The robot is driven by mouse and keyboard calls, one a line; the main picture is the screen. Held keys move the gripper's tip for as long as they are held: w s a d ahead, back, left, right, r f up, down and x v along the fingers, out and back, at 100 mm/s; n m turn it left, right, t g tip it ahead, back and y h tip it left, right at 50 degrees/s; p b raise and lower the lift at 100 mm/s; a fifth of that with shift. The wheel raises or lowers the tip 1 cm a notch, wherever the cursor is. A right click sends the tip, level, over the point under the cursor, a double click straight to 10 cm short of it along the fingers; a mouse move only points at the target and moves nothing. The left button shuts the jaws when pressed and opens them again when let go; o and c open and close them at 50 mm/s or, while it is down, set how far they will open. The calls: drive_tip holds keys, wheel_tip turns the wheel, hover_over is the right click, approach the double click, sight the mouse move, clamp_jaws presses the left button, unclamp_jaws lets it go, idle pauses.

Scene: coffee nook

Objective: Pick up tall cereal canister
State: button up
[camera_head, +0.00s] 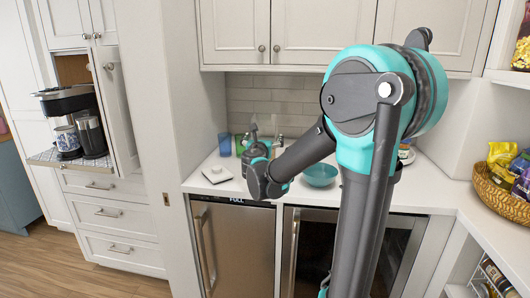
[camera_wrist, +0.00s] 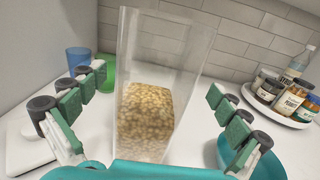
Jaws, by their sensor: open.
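The tall cereal canister (camera_wrist: 150,105) is a clear upright box, partly filled with tan cereal. It stands on the white counter in the middle of the wrist view, leaning slightly in the picture. My gripper (camera_wrist: 155,84) is open, its green-padded fingers spread to the left and right of the canister with gaps on both sides. The canister's lowest part is hidden by my teal gripper body.
A blue cup (camera_wrist: 78,60) and a green cup (camera_wrist: 107,68) stand behind the left fingers. A white flat item (camera_head: 217,174) lies at left. A teal bowl (camera_head: 320,174) is close on the right. A round tray (camera_wrist: 262,108) holds several jars. A tiled wall (camera_wrist: 240,45) is behind.

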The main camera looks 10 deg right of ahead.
drive_tip(key=shift+x, duration=3.6)
drive_tip(key=shift+a+f, duration=0.15)
drive_tip(key=c, duration=1.8)
drive_tip(key=shift+o, duration=0.2)
